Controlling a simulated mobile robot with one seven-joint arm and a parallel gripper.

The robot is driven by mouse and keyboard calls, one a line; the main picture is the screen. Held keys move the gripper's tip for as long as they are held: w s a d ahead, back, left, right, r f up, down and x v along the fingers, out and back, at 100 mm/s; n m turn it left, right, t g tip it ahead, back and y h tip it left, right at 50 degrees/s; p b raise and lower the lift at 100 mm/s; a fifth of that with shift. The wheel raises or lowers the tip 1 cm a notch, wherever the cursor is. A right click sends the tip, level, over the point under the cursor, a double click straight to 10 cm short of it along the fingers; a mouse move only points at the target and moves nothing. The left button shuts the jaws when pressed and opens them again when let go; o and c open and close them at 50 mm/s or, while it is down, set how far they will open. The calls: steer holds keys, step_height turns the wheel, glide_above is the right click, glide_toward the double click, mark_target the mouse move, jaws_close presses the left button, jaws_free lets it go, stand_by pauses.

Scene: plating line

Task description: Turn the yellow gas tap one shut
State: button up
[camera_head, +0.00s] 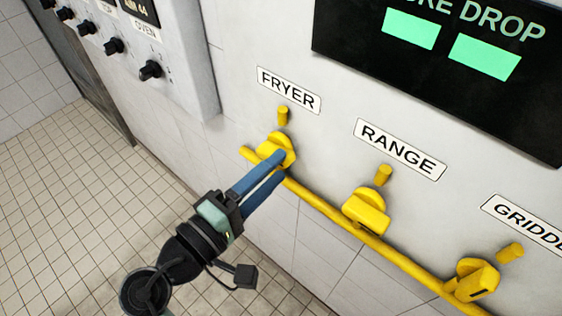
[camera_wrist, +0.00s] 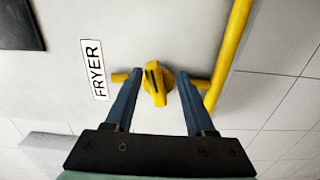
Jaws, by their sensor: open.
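The yellow gas tap under the FRYER label (camera_head: 289,90) is on the wall pipe (camera_head: 324,208). Its handle (camera_head: 284,142) shows at the tip of my gripper (camera_head: 279,164). In the wrist view the tap handle (camera_wrist: 155,83) lies between the two blue fingers of my gripper (camera_wrist: 157,77), with gaps on both sides. The fingers are open and hold nothing. Part of the handle is hidden by a finger in the head view.
A RANGE tap (camera_head: 366,212) and a GRIDDLE tap (camera_head: 474,279) stand to the right on the same pipe. A black panel with green displays (camera_head: 440,60) is above. A white oven control box (camera_head: 165,45) juts out at upper left. The tiled floor (camera_head: 70,210) is clear.

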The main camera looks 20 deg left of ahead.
mark_target(272, 152)
steer(key=b+v, duration=0.1)
steer(key=v, duration=0.9)
steer(key=o, duration=0.4)
steer(key=shift+a+r, duration=0.1)
steer(key=shift+o, duration=1.2)
steer(key=shift+m, duration=0.7)
steer(key=shift+o, duration=0.4)
steer(key=shift+a+m, duration=0.2)
steer(key=shift+m, duration=0.6)
steer(key=w+d+m+p, duration=0.1)
steer(key=w+m, duration=0.3)
steer(key=w+d+m+p, duration=0.1)
steer(key=w+m, duration=0.2)
steer(key=w, duration=0.1)
steer(key=w+d+m+p, duration=0.1)
steer(key=w+m, duration=0.3)
steer(key=shift+w+r+m, duration=0.15)
steer(key=shift+w+m, duration=0.1)
steer(key=shift+m, duration=0.05)
